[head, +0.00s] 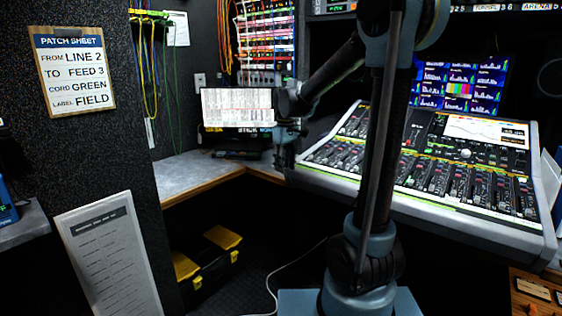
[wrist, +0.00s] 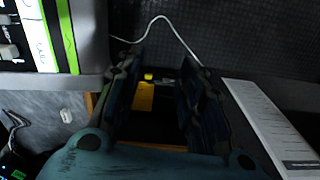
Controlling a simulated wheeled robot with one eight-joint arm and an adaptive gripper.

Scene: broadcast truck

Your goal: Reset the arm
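My arm rises in the middle of the head view and bends over to the left, with my gripper (head: 284,158) hanging down at its end, in front of the desk corner and left of the mixing console (head: 440,165). In the wrist view my gripper (wrist: 161,70) shows two dark fingers standing apart. The gap between them is empty. Through it I see the black and yellow toolbox (wrist: 145,97) down on the floor. No object is held. In the head view the fingers are small and dark, so their spacing is hard to see there.
A corner desk (head: 205,172) with a small screen (head: 237,106) stands behind my gripper. The console's edge is close on the right. The toolbox (head: 208,262) sits on the floor under the desk. A patch sheet (head: 75,72) hangs left, and a printed sheet (head: 108,255) leans below it.

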